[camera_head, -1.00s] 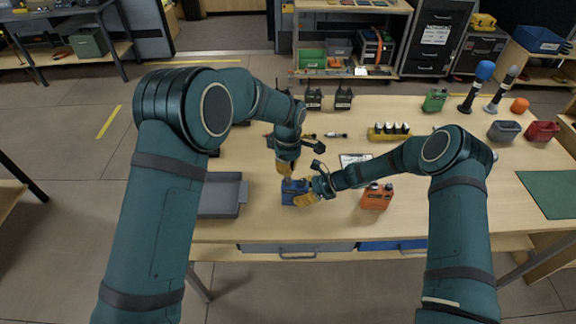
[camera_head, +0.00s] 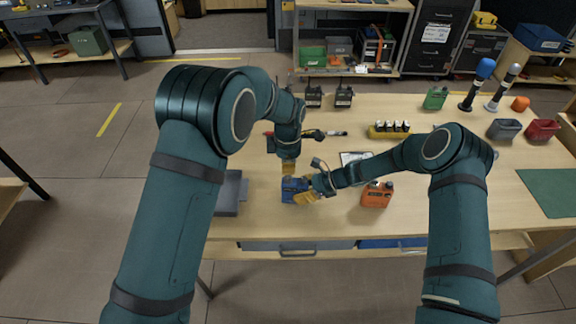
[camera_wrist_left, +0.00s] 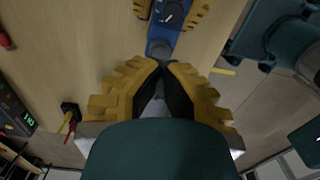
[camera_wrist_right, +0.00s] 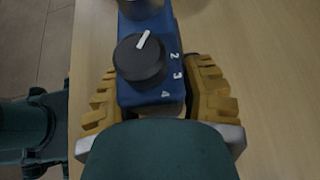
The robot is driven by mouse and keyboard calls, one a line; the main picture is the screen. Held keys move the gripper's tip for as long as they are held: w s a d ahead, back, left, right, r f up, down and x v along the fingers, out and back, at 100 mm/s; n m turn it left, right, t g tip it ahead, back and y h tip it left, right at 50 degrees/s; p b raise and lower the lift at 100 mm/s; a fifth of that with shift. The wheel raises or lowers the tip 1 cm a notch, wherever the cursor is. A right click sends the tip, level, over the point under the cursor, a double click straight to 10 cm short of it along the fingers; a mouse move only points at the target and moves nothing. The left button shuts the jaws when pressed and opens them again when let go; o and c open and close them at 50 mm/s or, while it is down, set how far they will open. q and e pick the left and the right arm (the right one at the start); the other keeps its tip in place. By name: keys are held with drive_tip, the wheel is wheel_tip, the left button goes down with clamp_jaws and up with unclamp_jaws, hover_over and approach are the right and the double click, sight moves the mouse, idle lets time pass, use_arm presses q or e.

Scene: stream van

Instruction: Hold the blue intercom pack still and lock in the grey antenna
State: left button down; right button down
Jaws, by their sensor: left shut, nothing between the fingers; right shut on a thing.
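The blue intercom pack (camera_head: 293,186) stands on the wooden table near its front edge. It also shows in the left wrist view (camera_wrist_left: 162,33) and in the right wrist view (camera_wrist_right: 150,93), with a black dial on top. My right gripper (camera_head: 306,196) is shut on the pack from both sides. The grey antenna shows as a short round grey piece (camera_wrist_right: 141,8) at the pack's far end; how it sits there is unclear. My left gripper (camera_head: 289,171) is shut, pointing down just above the antenna end of the pack. Its fingers partly hide the antenna.
An orange pack (camera_head: 376,194) stands close to the right of my right gripper. A grey tray (camera_head: 231,194) lies to the left. Black radios (camera_head: 343,96), a yellow battery rack (camera_head: 388,131) and a screwdriver (camera_head: 313,134) are farther back.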

use_arm(q)
drive_tip(key=shift+n, duration=0.4)
drive_tip(key=n, duration=0.2)
drive_tip(key=shift+n, duration=0.4)
drive_tip(key=c, duration=1.1)
unclamp_jaws()
drive_tip(key=shift+o, duration=0.2)
drive_tip(key=shift+r, duration=0.1)
wheel_tip(320, 180, up, 12)
drive_tip(key=shift+f, duration=0.1)
